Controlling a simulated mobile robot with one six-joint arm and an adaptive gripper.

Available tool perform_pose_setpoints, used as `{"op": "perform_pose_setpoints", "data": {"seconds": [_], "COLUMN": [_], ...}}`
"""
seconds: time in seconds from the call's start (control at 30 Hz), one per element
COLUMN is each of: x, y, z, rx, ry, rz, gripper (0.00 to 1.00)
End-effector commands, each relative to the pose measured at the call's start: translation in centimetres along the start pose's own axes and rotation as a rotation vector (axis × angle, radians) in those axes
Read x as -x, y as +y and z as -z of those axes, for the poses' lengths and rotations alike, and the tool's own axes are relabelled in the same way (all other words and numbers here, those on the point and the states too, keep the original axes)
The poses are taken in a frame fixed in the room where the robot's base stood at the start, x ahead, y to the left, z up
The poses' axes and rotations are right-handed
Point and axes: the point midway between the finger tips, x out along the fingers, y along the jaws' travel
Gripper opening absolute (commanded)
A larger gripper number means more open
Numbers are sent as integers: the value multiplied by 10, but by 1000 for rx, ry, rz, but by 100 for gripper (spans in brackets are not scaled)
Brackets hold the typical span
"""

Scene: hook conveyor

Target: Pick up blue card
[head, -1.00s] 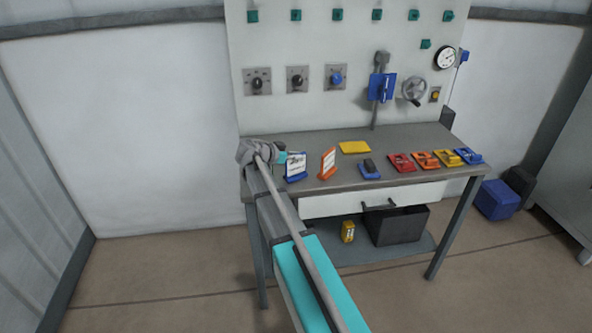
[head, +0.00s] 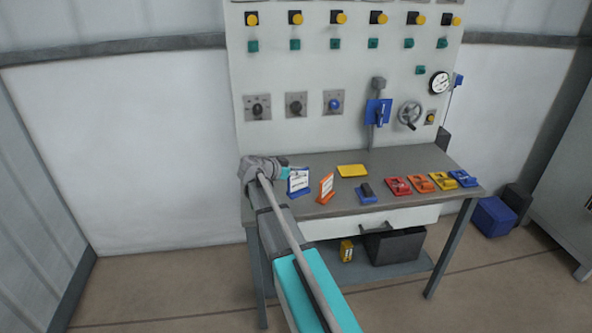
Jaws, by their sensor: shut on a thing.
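The blue card (head: 299,181), a white face in a blue frame, stands upright at the left end of the grey table (head: 410,162). My gripper (head: 285,172) is at its left edge and is shut on it. The fingertips are small and partly hidden by the wrist. The card's lower edge seems at or slightly above the tabletop; I cannot tell which.
An orange card (head: 326,187) stands just right of the blue one. A yellow plate (head: 351,170), a blue holder (head: 366,193) and several coloured blocks lie further right. A panel (head: 300,75) with buttons and knobs rises behind.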

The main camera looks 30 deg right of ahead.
Motion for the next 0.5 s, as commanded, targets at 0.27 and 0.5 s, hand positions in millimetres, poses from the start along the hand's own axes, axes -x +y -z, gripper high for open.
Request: {"op": "perform_pose_setpoints", "data": {"seconds": [0.27,0.5], "x": [14,20], "y": [30,79], "z": [37,56], "rx": [0,0], "ry": [0,0], "rz": [0,-1], "gripper": [0,0]}}
